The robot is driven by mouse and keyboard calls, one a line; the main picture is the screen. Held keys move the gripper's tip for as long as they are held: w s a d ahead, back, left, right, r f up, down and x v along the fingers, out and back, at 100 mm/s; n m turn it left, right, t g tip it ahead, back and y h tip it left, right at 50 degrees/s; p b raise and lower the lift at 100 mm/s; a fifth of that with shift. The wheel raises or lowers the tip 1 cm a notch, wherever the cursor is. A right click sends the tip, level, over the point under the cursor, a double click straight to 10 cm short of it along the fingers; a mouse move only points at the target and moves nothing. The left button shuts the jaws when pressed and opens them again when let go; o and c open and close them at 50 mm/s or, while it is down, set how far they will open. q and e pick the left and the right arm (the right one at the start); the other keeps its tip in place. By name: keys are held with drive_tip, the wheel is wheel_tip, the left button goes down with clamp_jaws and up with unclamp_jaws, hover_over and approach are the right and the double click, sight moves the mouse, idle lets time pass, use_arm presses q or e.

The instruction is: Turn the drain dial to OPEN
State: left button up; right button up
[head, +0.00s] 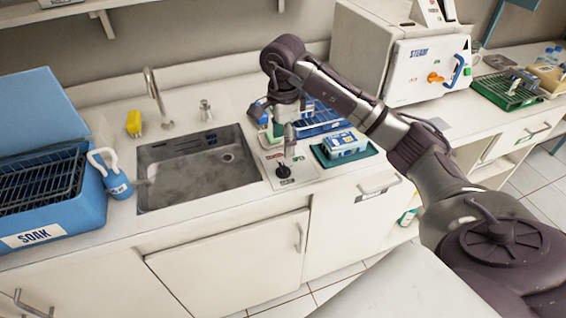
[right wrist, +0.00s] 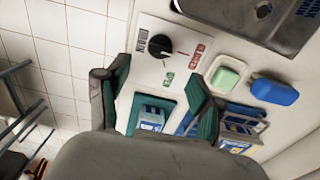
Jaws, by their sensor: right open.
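The drain dial (head: 283,171) is a round black knob on a pale plate (head: 266,163) just right of the sink. It also shows in the right wrist view (right wrist: 158,44), with a red label (right wrist: 197,50) and a green label (right wrist: 168,78) near it. Its pointer appears to face the red label there; the label words are too small to read surely. My right gripper (head: 288,128) is above the plate, apart from the dial. In the right wrist view its dark green fingers (right wrist: 160,82) are spread and empty, with the dial beyond them. My left gripper is out of view.
The steel sink (head: 165,199) and faucet (head: 157,98) are left of the dial. A green tray (head: 322,161) with a blue-and-white box (head: 344,142) lies close on its right. A blue rack (head: 318,127) stands behind, and a steam unit (head: 398,92) farther right.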

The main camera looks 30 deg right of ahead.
sight(283, 166)
wheel_tip(283, 166, down, 8)
drive_tip(key=shift+f+p, duration=0.1)
drive_tip(key=shift+p, duration=0.5)
drive_tip(key=shift+c, duration=0.2)
drive_tip(key=c, duration=1.1)
drive_tip(key=shift+m, duration=0.3)
drive_tip(key=m+b, duration=0.1)
drive_tip(key=m, duration=0.4)
drive_tip(key=m+b, duration=0.1)
drive_tip(key=m, duration=0.5)
drive_tip(key=shift+m, duration=0.4)
